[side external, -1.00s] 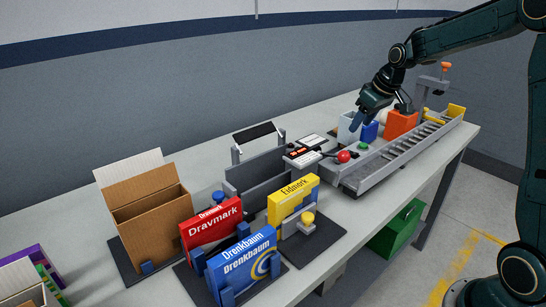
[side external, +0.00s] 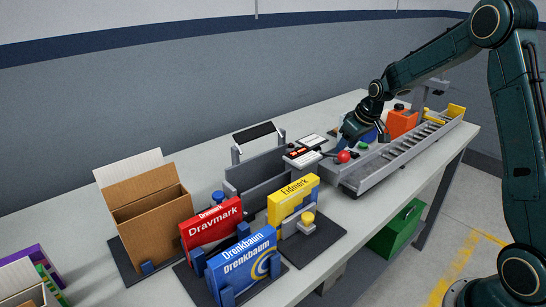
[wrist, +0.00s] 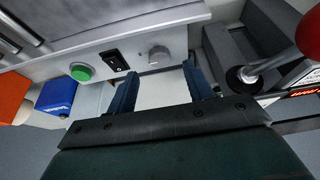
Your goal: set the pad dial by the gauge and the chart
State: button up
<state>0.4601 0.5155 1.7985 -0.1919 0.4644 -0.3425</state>
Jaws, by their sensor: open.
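A grey round dial (wrist: 158,55) sits on the grey machine's front face in the wrist view, just beyond my fingertips and roughly centred between them. My gripper (wrist: 160,78) is open and empty, its blue fingers apart on either side of a pale surface. In the side view my gripper (side external: 350,135) hangs low beside the machine and hides the dial. A small unit with red markings (side external: 303,155) and a white card (side external: 312,140) stand left of it. I cannot tell whether these are the gauge and chart; no reading is legible.
Near the dial are a black rocker switch (wrist: 116,60), a green button (wrist: 82,72) and a red-ball lever (side external: 344,156). A roller conveyor (side external: 420,142), an orange container (side external: 403,122) and a blue box (wrist: 55,96) are close. Boxes (side external: 211,227) fill the bench's left.

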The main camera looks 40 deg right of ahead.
jog(key=shift+x, duration=1.95)
jog(key=shift+c, duration=0.2)
jog(key=c, duration=0.9)
